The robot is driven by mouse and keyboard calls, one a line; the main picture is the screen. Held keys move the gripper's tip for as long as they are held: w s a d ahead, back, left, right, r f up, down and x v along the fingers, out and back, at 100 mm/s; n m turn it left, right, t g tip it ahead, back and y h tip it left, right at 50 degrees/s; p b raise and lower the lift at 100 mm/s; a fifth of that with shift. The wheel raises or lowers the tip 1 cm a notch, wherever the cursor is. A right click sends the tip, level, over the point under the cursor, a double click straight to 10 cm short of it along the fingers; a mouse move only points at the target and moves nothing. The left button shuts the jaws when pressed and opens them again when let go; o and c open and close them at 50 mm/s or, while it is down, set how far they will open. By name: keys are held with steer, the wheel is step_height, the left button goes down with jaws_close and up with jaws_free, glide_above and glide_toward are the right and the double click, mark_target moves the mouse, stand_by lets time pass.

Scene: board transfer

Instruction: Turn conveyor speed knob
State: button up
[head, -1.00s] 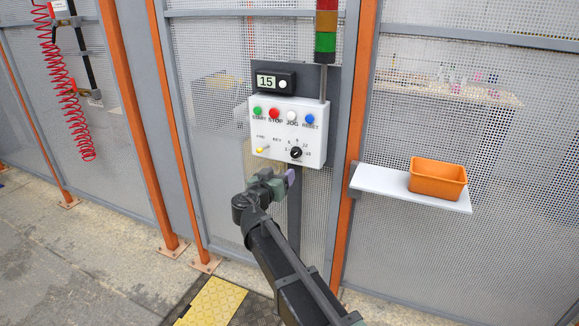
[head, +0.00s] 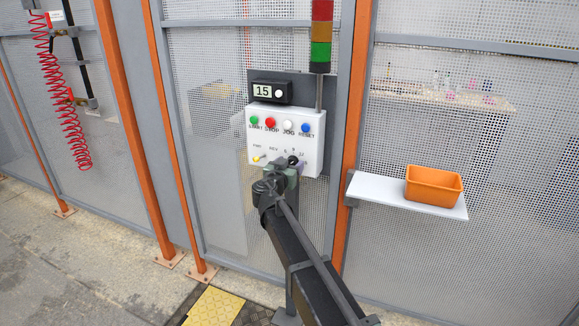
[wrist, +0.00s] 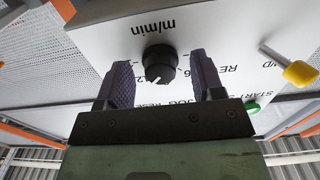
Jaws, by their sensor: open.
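The black speed knob (wrist: 159,63) with a white pointer sits on the white control panel (wrist: 115,40), under the "m/min" label. In the head view the knob (head: 292,160) shows at the lower right of the panel (head: 258,135), partly hidden by my gripper. My gripper (wrist: 157,82) is open, with one purple finger on each side of the knob and a visible gap on both sides in the wrist view. How deep the knob lies between the fingers I cannot tell. The display (head: 271,92) above the panel reads 15.
Green, red, white and blue buttons (head: 288,126) line the panel's top, and a yellow-tipped switch (wrist: 299,74) stands beside the knob. A stack light (head: 321,35) rises above. An orange bin (head: 433,186) sits on a white shelf (head: 385,190) at the right.

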steer(key=c, duration=0.9)
steer(key=shift+n, duration=0.4)
steer(key=n, duration=1.6)
steer(key=shift+s+d+r+n, duration=0.1)
steer(key=shift+n, duration=0.3)
steer(key=o, duration=0.9)
